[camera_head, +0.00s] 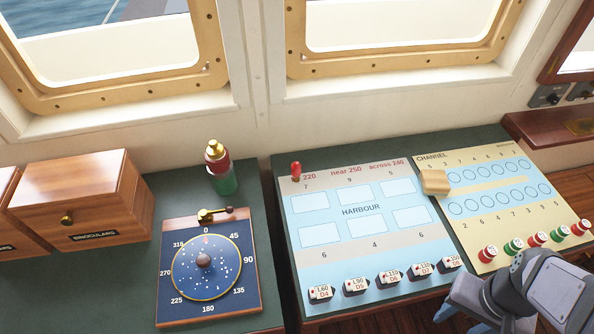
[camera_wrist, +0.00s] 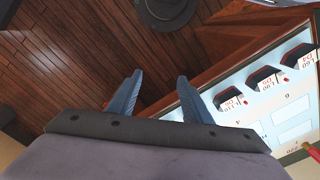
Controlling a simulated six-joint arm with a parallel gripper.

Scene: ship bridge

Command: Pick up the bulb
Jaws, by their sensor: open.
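No plain glass bulb is clear to me. The nearest thing to one is a lamp-like piece (camera_head: 217,160) with a brass top, red middle and green lower part, upright on the dark green console left of centre in the head view. A small red peg-like piece (camera_head: 296,170) stands at the harbour board's top left corner; I cannot tell which is meant. My gripper (camera_wrist: 160,84) is open, its two blue fingers apart with nothing between them. In the head view it is at the lower right, far from both pieces, near the console's front edge.
The harbour board (camera_head: 330,245) carries several labelled ship blocks (camera_head: 355,286). The channel board (camera_head: 480,260) holds red and green pieces (camera_head: 514,245) and a wooden block (camera_head: 435,182). A compass dial board (camera_head: 168,305) and binoculars box (camera_head: 95,200) are left. Wooden floor (camera_wrist: 70,60) lies beyond my fingers.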

